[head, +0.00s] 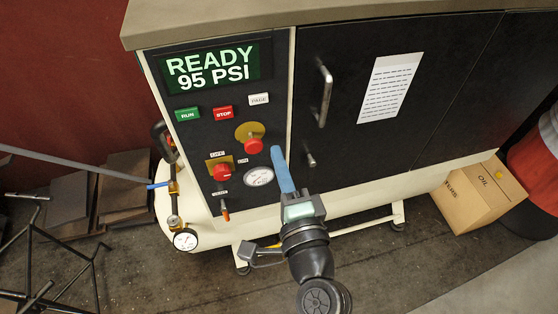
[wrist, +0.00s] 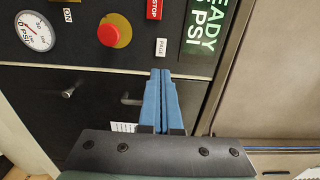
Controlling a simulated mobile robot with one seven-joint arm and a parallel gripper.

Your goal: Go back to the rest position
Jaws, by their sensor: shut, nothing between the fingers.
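My gripper (head: 277,152) has its two blue fingers pressed together with nothing between them. In the head view it stands in front of the machine's dark control panel, to the right of the round gauge (head: 259,177) and the red mushroom button (head: 252,144). In the wrist view the closed fingertips (wrist: 160,74) lie in front of the panel, near the PAGE label (wrist: 161,47). I cannot tell how far they are from its surface. The display (head: 212,70) reads READY 95 PSI.
The panel also has a green RUN button (head: 187,114), a red STOP button (head: 222,113) and a red knob (head: 221,172). A cabinet door handle (head: 323,94) sticks out at right. A cardboard box (head: 480,196) and a red drum (head: 535,165) stand far right. A black metal frame (head: 62,250) is lower left.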

